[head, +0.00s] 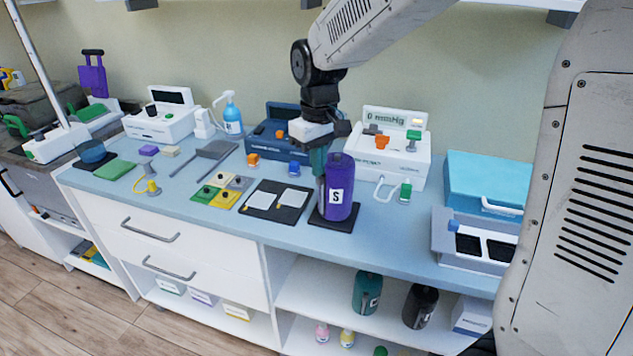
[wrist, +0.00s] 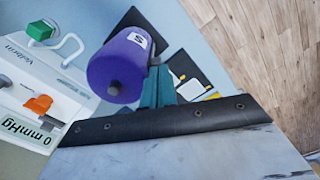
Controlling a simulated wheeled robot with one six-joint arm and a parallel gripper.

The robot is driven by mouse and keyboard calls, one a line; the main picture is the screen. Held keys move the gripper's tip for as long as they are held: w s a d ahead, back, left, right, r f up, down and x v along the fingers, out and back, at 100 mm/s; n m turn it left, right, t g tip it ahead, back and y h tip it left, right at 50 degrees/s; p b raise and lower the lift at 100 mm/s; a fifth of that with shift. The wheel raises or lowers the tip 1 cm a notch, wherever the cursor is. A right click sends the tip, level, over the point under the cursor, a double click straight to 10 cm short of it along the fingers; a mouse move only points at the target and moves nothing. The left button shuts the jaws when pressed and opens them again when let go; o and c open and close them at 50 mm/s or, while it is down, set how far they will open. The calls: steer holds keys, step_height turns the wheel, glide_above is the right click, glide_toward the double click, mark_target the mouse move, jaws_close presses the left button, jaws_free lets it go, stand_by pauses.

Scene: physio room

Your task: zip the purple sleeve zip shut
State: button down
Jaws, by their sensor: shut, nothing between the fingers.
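The purple sleeve (head: 341,180) is an upright cylinder with a white "S" label, standing on a dark mat (head: 321,217). It also shows in the wrist view (wrist: 117,68), seen from above, with a dark knob on its top end. My gripper (head: 319,180) points down at the left side of the sleeve, its teal fingers closed together and empty. In the wrist view the fingers (wrist: 158,68) lie close beside the sleeve; I cannot tell if they touch it. The zip and its pull cannot be made out; the fingers may hide them.
Left of the sleeve lies a black board (head: 262,214) with two white cards. A white gauge box (head: 397,156) reading "0 mmHg" stands behind to the right, and a dark blue box (head: 264,139) behind to the left. A blue-lidded case (head: 489,180) is at the right.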

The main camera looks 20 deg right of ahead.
steer(key=shift+f, duration=1.4)
steer(key=shift+s+a+r, duration=0.3)
steer(key=shift+a+r, duration=0.05)
steer(key=shift+a, duration=0.35)
steer(key=shift+s+a+r, duration=0.35)
steer(key=shift+a, duration=0.3)
steer(key=shift+s+a+r, duration=0.3)
steer(key=shift+a+r, duration=0.05)
steer(key=shift+a, duration=0.35)
steer(key=s+d+r+m, duration=0.1)
steer(key=s+d, duration=0.3)
steer(key=s, duration=0.4)
steer(key=s+d+r+m+t, duration=0.1)
steer(key=s+d+r+m, duration=0.1)
steer(key=s, duration=0.7)
steer(key=s+d+r+m, duration=0.1)
steer(key=s+d+r, duration=0.2)
steer(key=s+d, duration=0.3)
steer(key=s, duration=0.3)
steer(key=shift+r+m, duration=0.2)
steer(key=shift+m, duration=0.2)
